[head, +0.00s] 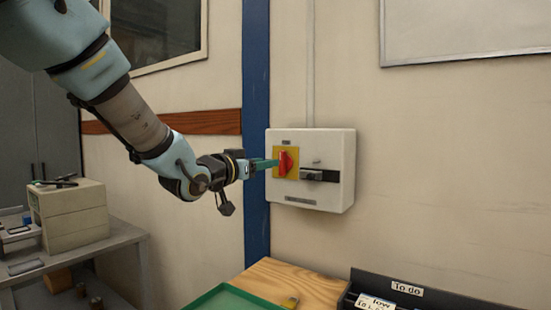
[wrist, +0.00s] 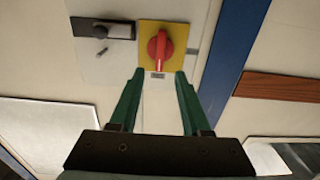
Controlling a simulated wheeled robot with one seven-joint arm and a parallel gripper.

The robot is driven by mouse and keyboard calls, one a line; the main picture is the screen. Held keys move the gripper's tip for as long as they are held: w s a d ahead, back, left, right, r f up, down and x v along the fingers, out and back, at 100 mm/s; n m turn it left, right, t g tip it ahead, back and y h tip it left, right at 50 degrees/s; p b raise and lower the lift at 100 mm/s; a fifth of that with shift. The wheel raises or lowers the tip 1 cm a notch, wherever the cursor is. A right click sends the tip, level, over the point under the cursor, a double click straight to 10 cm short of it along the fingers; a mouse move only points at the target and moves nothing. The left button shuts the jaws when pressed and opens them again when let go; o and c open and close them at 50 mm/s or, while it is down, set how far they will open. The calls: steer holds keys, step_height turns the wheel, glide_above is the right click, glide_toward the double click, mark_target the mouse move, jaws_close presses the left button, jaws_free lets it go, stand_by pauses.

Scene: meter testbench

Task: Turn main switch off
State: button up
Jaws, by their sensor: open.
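The main switch is a red rotary knob (head: 284,163) on a yellow plate (head: 279,172), on the left part of a white wall box (head: 318,195). In the wrist view the red knob (wrist: 160,48) lies ahead of my gripper, between the lines of its two green fingers. The knob's handle looks upright in the head view. My gripper (head: 272,164) is at the left side of the knob in the head view; it also shows in the wrist view (wrist: 157,74), open with nothing between its fingers. I cannot tell whether a fingertip touches the knob.
A black latch (head: 320,176) sits on the box right of the knob. A blue post (head: 256,110) runs up the wall left of the box. Below are a wooden table (head: 300,285), a green tray (head: 235,298) and a black "To do" bin (head: 440,296).

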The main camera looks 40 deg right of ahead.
mark_target(283, 163)
steer(key=p+x, duration=0.1)
steer(key=x, duration=0.6)
steer(key=shift+p, duration=0.4)
steer(key=shift+a, duration=0.1)
steer(key=shift+c, duration=0.4)
jaws_close()
